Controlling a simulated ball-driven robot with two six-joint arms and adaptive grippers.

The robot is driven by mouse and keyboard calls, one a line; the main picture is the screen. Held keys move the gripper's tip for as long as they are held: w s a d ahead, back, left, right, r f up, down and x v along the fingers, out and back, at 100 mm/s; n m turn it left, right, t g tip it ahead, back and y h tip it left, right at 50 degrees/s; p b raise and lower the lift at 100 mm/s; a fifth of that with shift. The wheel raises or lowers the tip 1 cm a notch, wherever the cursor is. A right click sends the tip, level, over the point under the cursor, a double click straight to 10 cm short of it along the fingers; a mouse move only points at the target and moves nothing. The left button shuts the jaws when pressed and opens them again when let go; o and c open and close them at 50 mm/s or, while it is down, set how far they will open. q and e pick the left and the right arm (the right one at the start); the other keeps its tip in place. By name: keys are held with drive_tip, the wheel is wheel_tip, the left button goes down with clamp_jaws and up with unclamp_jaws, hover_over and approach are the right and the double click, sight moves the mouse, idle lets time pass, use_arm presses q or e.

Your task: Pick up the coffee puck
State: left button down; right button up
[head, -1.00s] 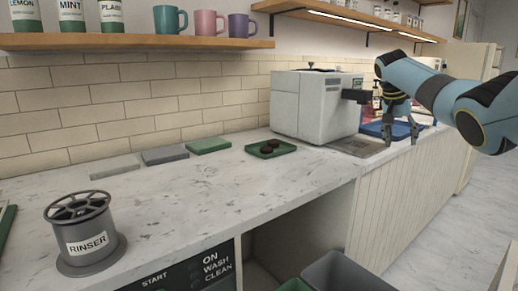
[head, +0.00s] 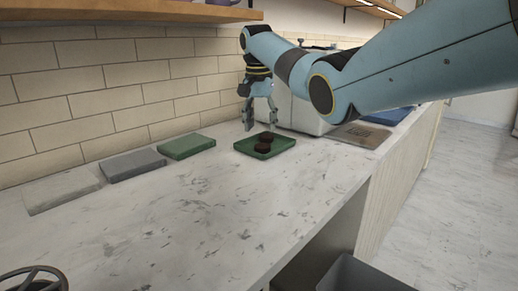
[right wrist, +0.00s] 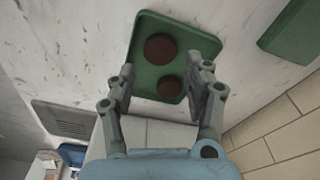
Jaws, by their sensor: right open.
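Two dark brown coffee pucks lie on a small green tray (head: 281,143) on the counter. In the head view one puck (head: 262,147) is nearer and the other (head: 266,136) is just behind it. In the right wrist view a larger-looking puck (right wrist: 160,48) lies toward the tray's middle and a smaller-looking one (right wrist: 169,86) lies closer to the fingers. My right gripper (head: 260,127) is open and empty above the tray, with its fingers pointing down. In the right wrist view its fingertips (right wrist: 163,82) stand either side of the closer puck, apart from it. My left gripper is out of view.
A white machine (head: 305,117) stands behind the tray, partly hidden by my right arm. A green slab (head: 187,146), a grey slab (head: 133,164) and a pale slab (head: 62,188) lie along the wall.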

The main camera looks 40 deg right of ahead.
sight(262, 145)
drive_tip(key=shift+f, duration=0.6)
drive_tip(key=shift+d+f, duration=0.1)
drive_tip(key=shift+f, duration=0.15)
drive_tip(key=f, duration=0.1)
drive_tip(key=f+b, duration=0.1)
drive_tip(key=f, duration=0.1)
drive_tip(key=d+f, duration=0.1)
drive_tip(key=f, duration=0.1)
drive_tip(key=shift+w, duration=0.35)
drive_tip(key=shift+c, duration=0.4)
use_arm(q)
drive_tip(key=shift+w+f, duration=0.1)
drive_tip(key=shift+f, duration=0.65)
use_arm(e)
drive_tip(key=c, duration=0.5)
drive_tip(key=shift+r, duration=0.15)
drive_tip(key=shift+c, duration=0.2)
